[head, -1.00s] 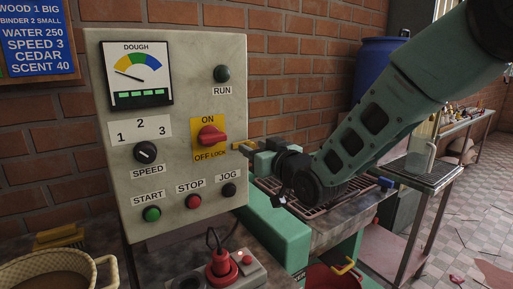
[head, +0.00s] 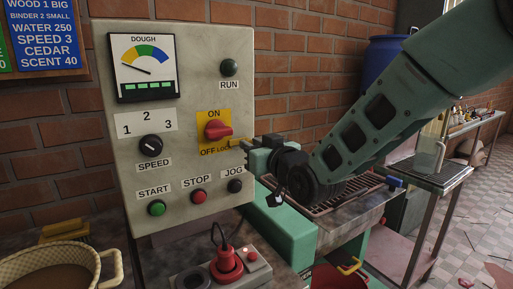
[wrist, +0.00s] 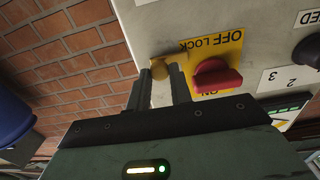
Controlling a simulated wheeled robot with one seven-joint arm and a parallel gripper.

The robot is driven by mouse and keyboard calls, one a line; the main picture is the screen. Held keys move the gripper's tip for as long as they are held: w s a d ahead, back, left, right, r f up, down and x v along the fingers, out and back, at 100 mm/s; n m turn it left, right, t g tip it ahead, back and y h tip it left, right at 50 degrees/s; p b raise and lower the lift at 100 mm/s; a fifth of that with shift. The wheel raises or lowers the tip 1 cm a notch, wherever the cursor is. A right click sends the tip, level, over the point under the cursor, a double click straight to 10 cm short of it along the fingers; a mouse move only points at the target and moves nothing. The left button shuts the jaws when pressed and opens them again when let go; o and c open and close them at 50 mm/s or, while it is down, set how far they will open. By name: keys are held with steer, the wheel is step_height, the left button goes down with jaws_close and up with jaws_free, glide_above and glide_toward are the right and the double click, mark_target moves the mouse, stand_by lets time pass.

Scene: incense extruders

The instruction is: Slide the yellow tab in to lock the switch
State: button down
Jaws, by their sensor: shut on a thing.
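The red switch (head: 217,130) sits on a yellow plate (head: 208,117) marked ON at the top and OFF LOCK at the bottom. The yellow tab (head: 236,142) is at the plate's lower right edge and covers part of the word LOCK. My gripper (head: 245,143) is at the right side of the panel, shut on the tab. In the wrist view the tab (wrist: 159,68) shows between the two dark fingertips, beside the red switch (wrist: 215,78). The fingers hide part of the tab.
The grey control panel (head: 180,70) also carries a dough gauge (head: 143,67), a speed knob (head: 150,146) and several buttons. A woven basket (head: 100,268) is at lower left.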

steer(key=c, duration=1.3)
jaws_free()
steer(key=shift+s+a, duration=0.2)
steer(key=shift+a, duration=0.05)
steer(key=shift+d, duration=0.1)
steer(key=b+v, duration=0.2)
steer(key=v, duration=1.5)
steer(key=shift+s+d+b, duration=0.1)
steer(key=shift+b, duration=0.2)
